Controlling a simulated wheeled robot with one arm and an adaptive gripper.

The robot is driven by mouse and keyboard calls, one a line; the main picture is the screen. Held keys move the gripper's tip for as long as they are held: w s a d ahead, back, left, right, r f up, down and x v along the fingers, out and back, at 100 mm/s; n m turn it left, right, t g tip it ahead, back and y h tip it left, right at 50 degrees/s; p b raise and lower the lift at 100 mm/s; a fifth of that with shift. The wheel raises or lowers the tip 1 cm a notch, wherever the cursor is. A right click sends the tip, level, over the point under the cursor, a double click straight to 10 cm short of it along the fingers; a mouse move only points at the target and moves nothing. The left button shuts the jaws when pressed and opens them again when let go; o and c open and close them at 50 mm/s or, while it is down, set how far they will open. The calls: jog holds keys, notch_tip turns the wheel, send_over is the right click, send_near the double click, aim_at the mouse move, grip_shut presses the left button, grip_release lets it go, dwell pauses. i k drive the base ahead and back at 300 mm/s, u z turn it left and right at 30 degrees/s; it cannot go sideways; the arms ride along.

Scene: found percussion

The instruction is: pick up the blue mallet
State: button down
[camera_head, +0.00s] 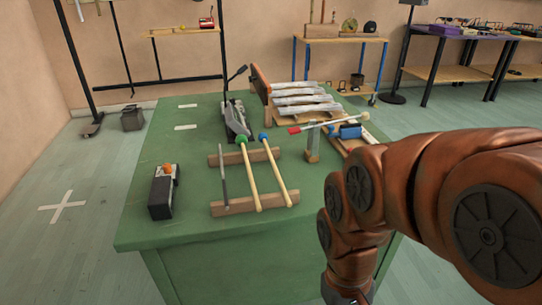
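The blue mallet (278,168) has a small round blue head and a pale wooden stick. It lies across two wooden rails (226,207) on the green table, with its head toward the far side. A green-headed mallet (248,172) lies just left of it on the same rails, and a thin grey rod (223,167) lies further left. My copper-coloured arm fills the right side and bends down past the table's front right. My gripper is below the bottom edge of the picture, so its fingers do not show.
The green table (195,235) is clear at its front left. A black box with an orange top (161,193) stands left of the rails. A red-tipped stick (316,126) rests on a small post (312,145) to the right. Wrapped metal bars (303,100) lie behind.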

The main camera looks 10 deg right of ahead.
aim_at(263, 137)
jog(key=z, duration=1.5)
jog(key=k, duration=1.45)
jog(key=u, duration=2.15)
